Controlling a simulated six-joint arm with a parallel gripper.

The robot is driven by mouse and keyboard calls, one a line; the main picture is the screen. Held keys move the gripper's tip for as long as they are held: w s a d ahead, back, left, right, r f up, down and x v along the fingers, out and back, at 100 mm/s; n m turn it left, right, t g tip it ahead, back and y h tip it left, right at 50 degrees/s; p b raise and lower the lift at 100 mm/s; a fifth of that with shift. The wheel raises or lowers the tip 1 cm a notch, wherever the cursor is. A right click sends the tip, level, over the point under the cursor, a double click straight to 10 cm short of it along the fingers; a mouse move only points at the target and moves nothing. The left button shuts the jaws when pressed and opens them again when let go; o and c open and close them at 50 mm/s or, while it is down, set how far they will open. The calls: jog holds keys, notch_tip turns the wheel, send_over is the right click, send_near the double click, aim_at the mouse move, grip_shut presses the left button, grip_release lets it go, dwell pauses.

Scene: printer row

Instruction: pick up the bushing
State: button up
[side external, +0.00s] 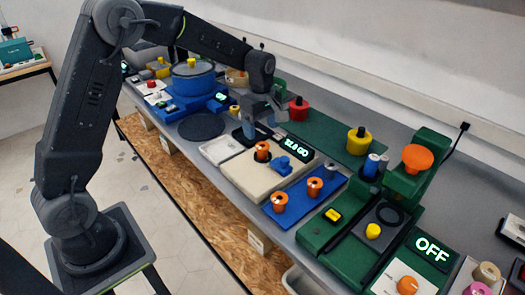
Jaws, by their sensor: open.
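Several small orange cylindrical pieces look like bushings, and I cannot tell which one is meant. One orange piece with a dark top (262,152) stands on the cream bench scale (246,172). Two more, a nearer one (279,203) and a farther one (314,187), stand upright on a blue plate (301,206) right of the scale. My gripper (258,134) is open and points down above the scale's back part, just behind the orange piece there. Its fingers are small and partly overlapped in this view, and I see nothing held between them.
A blue knob-like part (284,163) lies by the scale's lit display (298,147). A green press (352,232) with an orange knob stands at right. A green mat (322,139) with red and yellow weights lies behind. A blue machine (194,85) stands at left.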

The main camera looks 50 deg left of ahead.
aim_at(262, 146)
jog(key=f, duration=0.8)
jog(key=shift+w+d, duration=0.1)
jog(key=shift+w, duration=0.1)
jog(key=shift+c, duration=0.4)
jog(key=c, duration=0.9)
